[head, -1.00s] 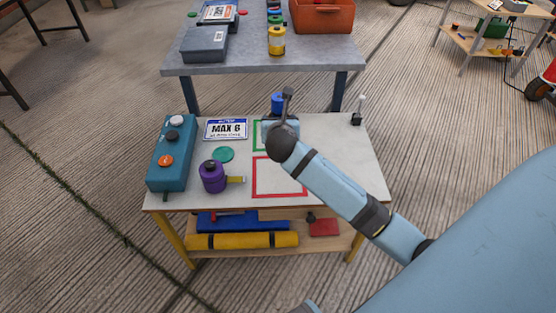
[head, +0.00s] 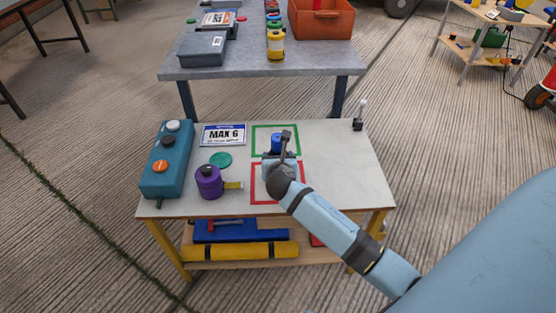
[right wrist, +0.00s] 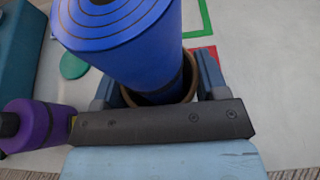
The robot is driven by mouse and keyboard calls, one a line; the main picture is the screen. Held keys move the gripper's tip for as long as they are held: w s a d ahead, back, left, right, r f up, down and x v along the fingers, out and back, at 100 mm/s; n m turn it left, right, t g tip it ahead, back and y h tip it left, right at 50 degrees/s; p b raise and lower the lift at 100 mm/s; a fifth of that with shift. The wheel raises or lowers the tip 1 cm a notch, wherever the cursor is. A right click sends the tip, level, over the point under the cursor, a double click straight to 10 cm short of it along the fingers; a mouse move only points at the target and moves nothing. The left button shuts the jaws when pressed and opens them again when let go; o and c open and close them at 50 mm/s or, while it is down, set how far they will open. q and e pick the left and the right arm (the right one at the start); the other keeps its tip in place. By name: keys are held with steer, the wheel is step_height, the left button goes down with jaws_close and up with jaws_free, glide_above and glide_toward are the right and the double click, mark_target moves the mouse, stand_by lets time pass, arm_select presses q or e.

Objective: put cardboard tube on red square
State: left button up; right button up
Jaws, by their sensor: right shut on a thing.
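My right gripper (head: 277,160) is shut on the cardboard tube (right wrist: 160,99), which shows as a brown rim between the fingers in the right wrist view. A blue roll (right wrist: 130,35) with ring lines on its end stands up out of it. In the head view the blue top (head: 277,142) shows just behind my wrist. The red square (head: 253,184) is an outline on the near part of the white table. My gripper and wrist are above its far edge and hide part of it. I cannot tell whether the tube touches the table. My left gripper is not in view.
A green square (head: 253,139) lies behind the red one. A purple canister (head: 208,182) with a yellow tab is close to the left, beside a green disc (head: 220,160). A teal box (head: 166,162) with knobs stands at the left edge. The table's right side is mostly clear.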

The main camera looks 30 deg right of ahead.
steer(key=shift+r, duration=0.15)
steer(key=o, duration=1.1)
steer(key=shift+f, duration=0.2)
steer(key=o, duration=0.4)
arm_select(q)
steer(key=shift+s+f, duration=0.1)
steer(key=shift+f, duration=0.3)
arm_select(e)
steer(key=shift+o, duration=0.3)
steer(key=shift+r, duration=0.1)
arm_select(q)
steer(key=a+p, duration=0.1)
steer(key=p, duration=0.2)
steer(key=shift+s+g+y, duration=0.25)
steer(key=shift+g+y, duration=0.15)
arm_select(e)
steer(key=s+a+r+m+y, duration=0.1)
steer(key=s+a+m+y, duration=0.4)
steer(key=s+a+m, duration=0.4)
steer(key=s+a+r+m+y, duration=0.1)
steer(key=s+a+m+y, duration=0.5)
steer(key=s+m, duration=1.1)
steer(key=a+m, duration=0.1)
steer(key=a, duration=0.3)
steer(key=shift+r, duration=0.25)
